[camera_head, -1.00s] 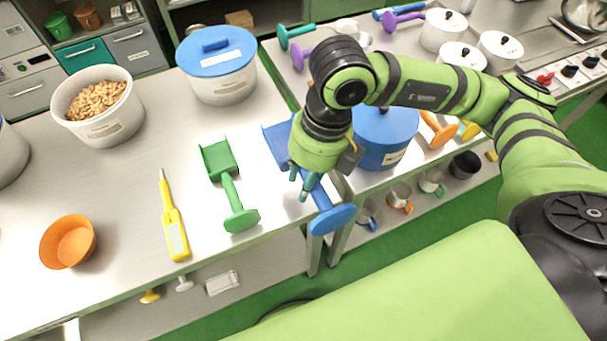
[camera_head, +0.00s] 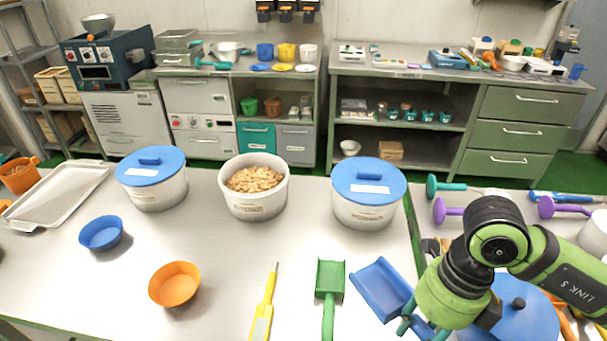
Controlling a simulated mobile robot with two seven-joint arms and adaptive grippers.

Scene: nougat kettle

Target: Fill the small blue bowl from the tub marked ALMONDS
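The small blue bowl (camera_head: 101,233) stands empty on the left of the steel table. An open white tub (camera_head: 254,205) holds tan nuts (camera_head: 254,179); its label is too small to read. Two other white tubs have blue lids, one on the left (camera_head: 152,182) and one on the right (camera_head: 366,195); their labels are unreadable too. A blue scoop (camera_head: 381,287) lies at the table's right. My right gripper (camera_head: 421,328) is over its handle, with teal fingers on either side; whether they press on it is unclear. My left gripper is not in view.
An orange bowl (camera_head: 174,284), a yellow thermometer-like tool (camera_head: 264,306) and a green scoop (camera_head: 329,281) lie along the front. A metal tray (camera_head: 62,194) is at the far left. Table surface between the bowls and the open tub is clear.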

